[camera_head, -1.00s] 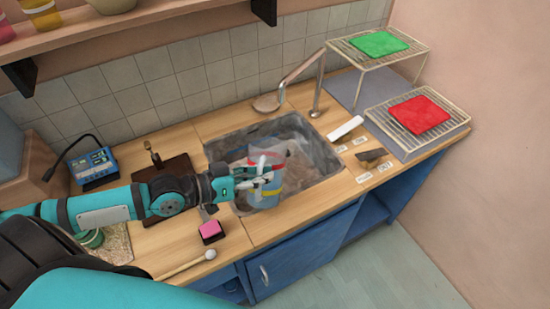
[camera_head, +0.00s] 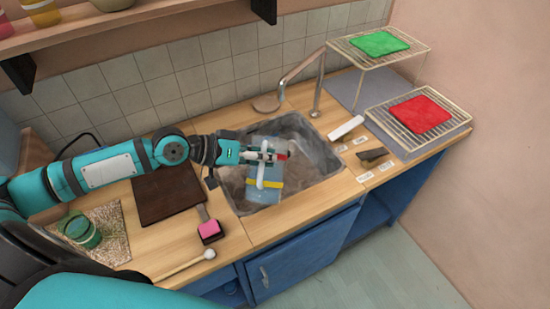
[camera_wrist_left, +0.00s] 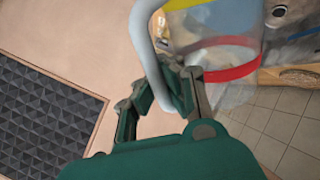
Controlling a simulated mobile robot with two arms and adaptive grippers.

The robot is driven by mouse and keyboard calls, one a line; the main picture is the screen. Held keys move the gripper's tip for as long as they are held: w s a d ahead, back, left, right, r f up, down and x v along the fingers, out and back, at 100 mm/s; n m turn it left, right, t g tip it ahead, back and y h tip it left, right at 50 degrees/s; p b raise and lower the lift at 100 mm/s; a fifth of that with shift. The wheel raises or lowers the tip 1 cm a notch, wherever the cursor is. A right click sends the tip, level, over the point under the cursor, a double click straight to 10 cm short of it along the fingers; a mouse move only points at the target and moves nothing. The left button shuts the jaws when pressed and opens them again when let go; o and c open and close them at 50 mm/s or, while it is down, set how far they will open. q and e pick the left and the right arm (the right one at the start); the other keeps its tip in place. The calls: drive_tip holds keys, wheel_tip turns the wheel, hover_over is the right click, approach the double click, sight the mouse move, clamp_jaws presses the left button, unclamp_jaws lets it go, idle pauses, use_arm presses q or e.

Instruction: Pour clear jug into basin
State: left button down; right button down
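The clear jug (camera_head: 267,186) has coloured bands and a pale handle. It is over the basin (camera_head: 318,150), a grey stained sink set in the wooden counter. My left gripper (camera_head: 268,157) is shut on the jug's handle. In the left wrist view the fingers (camera_wrist_left: 178,92) close around the pale handle (camera_wrist_left: 143,35), and the see-through jug body (camera_wrist_left: 232,55) shows red, yellow and blue bands. The jug looks tilted. I cannot tell how much is in it or whether anything flows out. My right gripper is not in view.
A faucet (camera_head: 318,85) stands behind the basin. Right of it are a white block (camera_head: 346,128), a dark tool (camera_head: 372,155) and wire racks with green (camera_head: 380,43) and red (camera_head: 420,114) cloths. Left are a pink-ended brush (camera_head: 209,230), a brown board (camera_head: 168,196) and a green jar (camera_head: 82,232).

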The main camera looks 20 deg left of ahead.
use_arm(q)
drive_tip(key=shift+w+r, duration=0.15)
drive_tip(key=shift+w, duration=0.05)
drive_tip(key=shift+w+n+g, duration=0.1)
drive_tip(key=shift+n+g, duration=0.2)
drive_tip(key=shift+f, duration=0.2)
drive_tip(key=shift+w+f, duration=0.1)
drive_tip(key=shift+w, duration=0.05)
drive_tip(key=shift+w+a+f+g+p, duration=0.15)
drive_tip(key=shift+w+a+g+p, duration=0.05)
drive_tip(key=shift+w+g+p, duration=0.1)
drive_tip(key=shift+f+n, duration=0.1)
drive_tip(key=shift+n, duration=0.2)
drive_tip(key=shift+w+g, duration=0.15)
drive_tip(key=shift+g, duration=0.15)
